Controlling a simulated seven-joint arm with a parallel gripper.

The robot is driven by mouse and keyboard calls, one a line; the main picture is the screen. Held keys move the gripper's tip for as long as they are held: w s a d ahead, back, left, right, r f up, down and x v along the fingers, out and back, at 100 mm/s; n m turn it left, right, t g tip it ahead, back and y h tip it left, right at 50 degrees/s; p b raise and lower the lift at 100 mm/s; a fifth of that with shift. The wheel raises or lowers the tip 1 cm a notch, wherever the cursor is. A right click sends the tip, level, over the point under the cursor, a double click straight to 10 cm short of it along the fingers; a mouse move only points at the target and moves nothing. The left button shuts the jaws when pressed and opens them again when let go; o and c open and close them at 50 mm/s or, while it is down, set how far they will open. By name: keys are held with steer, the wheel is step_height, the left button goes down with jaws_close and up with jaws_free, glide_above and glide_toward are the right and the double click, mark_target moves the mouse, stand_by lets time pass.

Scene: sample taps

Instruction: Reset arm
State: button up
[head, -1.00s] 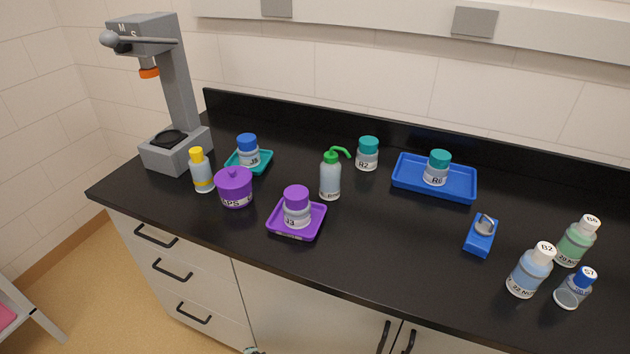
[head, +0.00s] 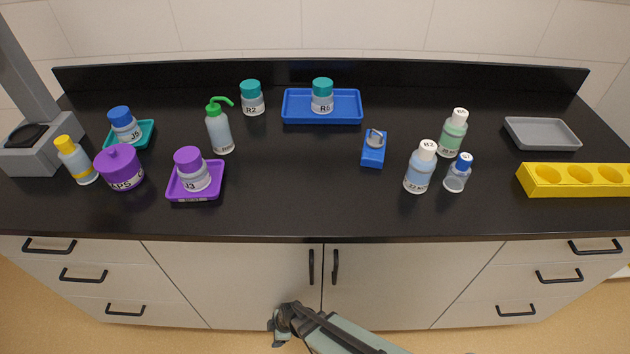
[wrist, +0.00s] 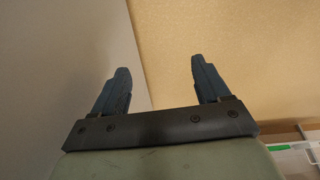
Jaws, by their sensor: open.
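My gripper (wrist: 160,85) is open in the wrist view, its two dark blue fingers apart with nothing between them. Beyond the fingers are a pale grey surface on the left and the tan floor on the right. In the head view my arm (head: 350,335) reaches in from the bottom edge, low in front of the cabinet doors and below the counter top. The gripper end (head: 278,325) shows small there, and it is apart from every bottle and tray.
The black counter (head: 300,190) holds a purple tray (head: 175,190) with jar J3, a blue tray (head: 295,112) with jar R6, several bottles, a yellow rack (head: 535,185) and a grey tray (head: 540,135). Cabinet handles (head: 311,267) stick out near my arm. The counter's front middle is clear.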

steer(key=s+d+r+m+g+h, duration=0.1)
steer(key=s+d+r+m+g, duration=0.1)
steer(key=d+m, duration=0.4)
steer(key=s+d+r+m+g+h, duration=0.1)
steer(key=d+m, duration=0.5)
steer(key=d, duration=0.8)
steer(key=s+d+r+m+g+h, duration=0.1)
steer(key=s+d+r+m+g, duration=0.2)
steer(key=d, duration=0.7)
steer(key=s+r+m, duration=0.2)
steer(key=s+m, duration=0.2)
steer(key=shift+g+h, duration=0.3)
steer(key=shift+s, duration=0.1)
